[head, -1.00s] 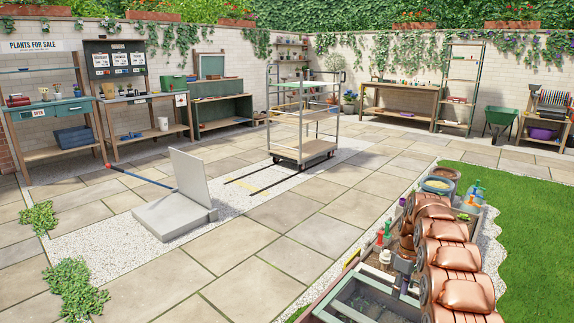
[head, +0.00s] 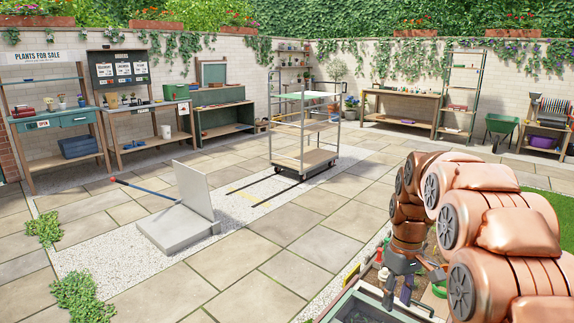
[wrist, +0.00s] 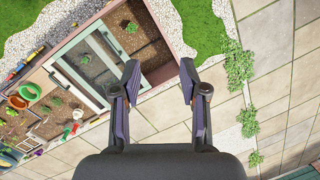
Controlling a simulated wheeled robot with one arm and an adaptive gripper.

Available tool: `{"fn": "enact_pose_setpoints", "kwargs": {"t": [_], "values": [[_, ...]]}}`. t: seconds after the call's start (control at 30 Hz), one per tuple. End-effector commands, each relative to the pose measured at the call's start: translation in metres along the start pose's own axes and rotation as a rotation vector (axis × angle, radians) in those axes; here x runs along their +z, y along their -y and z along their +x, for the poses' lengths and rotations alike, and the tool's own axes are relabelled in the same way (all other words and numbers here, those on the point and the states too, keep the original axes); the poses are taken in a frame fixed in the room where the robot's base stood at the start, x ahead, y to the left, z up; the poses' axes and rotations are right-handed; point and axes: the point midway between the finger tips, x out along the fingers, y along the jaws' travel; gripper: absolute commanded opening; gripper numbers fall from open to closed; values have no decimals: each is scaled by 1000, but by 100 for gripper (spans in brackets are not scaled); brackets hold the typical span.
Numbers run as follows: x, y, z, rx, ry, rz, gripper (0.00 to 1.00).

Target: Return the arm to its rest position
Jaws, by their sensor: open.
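My gripper (head: 397,294) hangs at the end of my copper-coloured arm, fingers down, at the right of the head view. It is over the near end of the planting bed, beside the glazed frame. In the wrist view, my gripper (wrist: 159,82) has its two dark fingers spread apart with nothing between them. Below the fingers are the glazed frame (wrist: 92,68), the bed's end wall and bare paving. My arm is folded up and hides much of the bed in the head view.
A wheeled cart (head: 305,130) stands on the paving at mid-distance. A grey platform with an upright panel (head: 193,188) stands left of centre. Workbenches, including a green one (head: 222,115), line the back wall. Open paving (head: 290,245) lies between the platform and the bed.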

Motion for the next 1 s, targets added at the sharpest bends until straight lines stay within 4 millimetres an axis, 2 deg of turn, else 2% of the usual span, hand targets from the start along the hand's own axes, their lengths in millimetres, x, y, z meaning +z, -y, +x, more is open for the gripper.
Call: {"fn": "enact_pose_setpoints", "kwargs": {"t": [0.03, 0.1, 0.4, 0.7, 1.0], "values": [[12, 11, -15, 3, 0, 13, 43], [25, 23, -26, 7, -2, 36, 43], [90, 78, -62, 16, 3, 130, 43], [158, 127, -85, 28, 2, 221, 43], [229, 170, -94, 38, 6, 311, 43]]}}
